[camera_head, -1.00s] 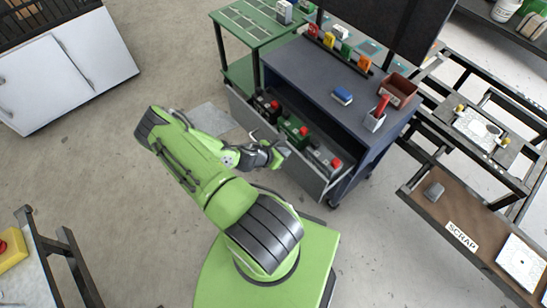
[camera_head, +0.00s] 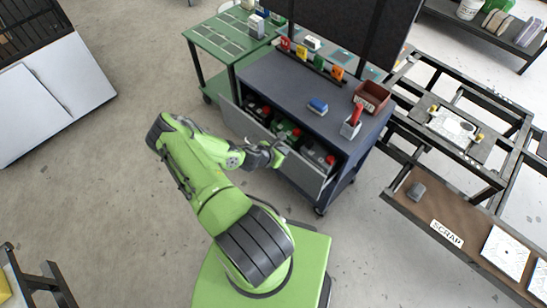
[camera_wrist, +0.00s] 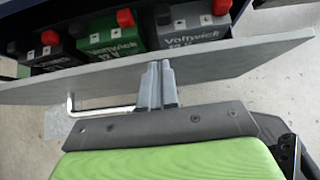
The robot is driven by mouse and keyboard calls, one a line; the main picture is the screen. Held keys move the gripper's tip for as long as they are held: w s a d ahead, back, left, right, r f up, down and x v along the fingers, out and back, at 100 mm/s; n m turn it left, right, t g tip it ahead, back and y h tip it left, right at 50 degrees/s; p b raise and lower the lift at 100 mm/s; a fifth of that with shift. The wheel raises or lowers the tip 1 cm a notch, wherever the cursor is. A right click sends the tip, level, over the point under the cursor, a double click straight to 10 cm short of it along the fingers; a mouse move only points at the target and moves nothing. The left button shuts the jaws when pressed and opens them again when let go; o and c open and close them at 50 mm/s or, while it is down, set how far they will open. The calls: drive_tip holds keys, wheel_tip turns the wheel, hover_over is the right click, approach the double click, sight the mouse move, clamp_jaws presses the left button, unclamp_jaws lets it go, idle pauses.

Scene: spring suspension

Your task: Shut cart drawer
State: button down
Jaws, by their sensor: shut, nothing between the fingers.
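The cart (camera_head: 290,80) is dark blue-grey, and its grey drawer (camera_head: 300,174) stands partly pulled out on the near side. The drawer holds several batteries, one with a green case (camera_wrist: 112,38), with red terminal caps. My gripper (camera_head: 279,153) is at the outer face of the drawer's front panel. In the wrist view my gripper (camera_wrist: 160,68) is shut, its fingertips against or very close to the panel (camera_wrist: 215,66). The silver bar handle (camera_wrist: 100,109) is just left of the fingers, not held.
A green table (camera_head: 228,42) stands left of the cart. A dark frame rack with a brown scrap shelf (camera_head: 440,205) is to the right. A blue item, a red bin (camera_head: 372,97) and a cup lie on the cart top. Floor left of my arm is clear.

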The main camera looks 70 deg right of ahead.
drive_tip(key=s+d, duration=0.3)
drive_tip(key=d, duration=0.4)
drive_tip(key=shift+s+d, duration=0.2)
drive_tip(key=shift+s, duration=0.15)
drive_tip(key=shift+w, duration=0.1)
